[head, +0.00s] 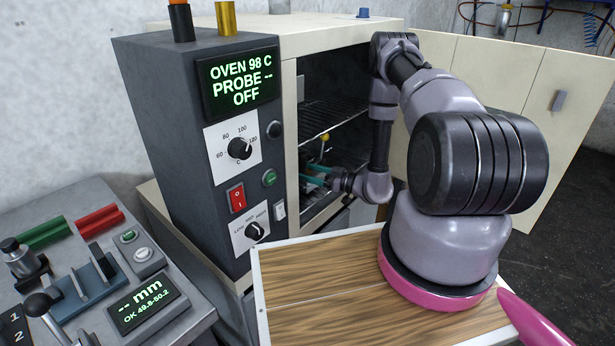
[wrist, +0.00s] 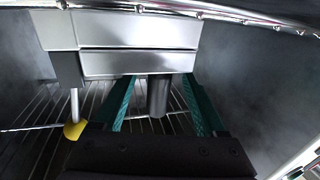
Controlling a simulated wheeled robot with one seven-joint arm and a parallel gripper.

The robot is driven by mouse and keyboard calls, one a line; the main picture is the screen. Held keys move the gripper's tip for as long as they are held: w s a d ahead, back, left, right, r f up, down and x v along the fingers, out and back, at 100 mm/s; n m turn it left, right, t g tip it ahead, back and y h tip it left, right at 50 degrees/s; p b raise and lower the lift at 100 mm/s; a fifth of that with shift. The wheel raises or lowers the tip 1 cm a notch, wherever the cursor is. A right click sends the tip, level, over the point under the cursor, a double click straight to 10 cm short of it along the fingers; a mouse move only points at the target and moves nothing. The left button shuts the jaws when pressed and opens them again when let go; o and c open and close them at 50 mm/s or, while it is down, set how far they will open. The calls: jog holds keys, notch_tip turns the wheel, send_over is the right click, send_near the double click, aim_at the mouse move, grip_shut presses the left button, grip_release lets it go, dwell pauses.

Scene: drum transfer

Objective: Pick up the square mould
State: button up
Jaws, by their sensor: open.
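A silver two-layer metal block (wrist: 140,45), which looks like the square mould, is inside the oven in the wrist view. A grey cylindrical post (wrist: 158,95) projects from it towards me. My gripper (wrist: 160,84) is open, with one teal finger on each side of the post and a gap on both sides. The fingertips reach close to the block; I cannot tell if they touch it. In the head view my gripper (head: 317,176) reaches into the oven opening, and the mould is not clear there.
A yellow knob (wrist: 74,131) on a metal rod hangs left of my fingers, near the block. Wire racks (head: 335,115) span the oven (head: 195,120). Its door (head: 510,110) stands open at the right. A wooden board (head: 320,290) lies in front; a gauge bench (head: 200,305) is at left.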

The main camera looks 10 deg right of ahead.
jog(key=shift+x, duration=1.2)
grip_shut()
dwell(0.5)
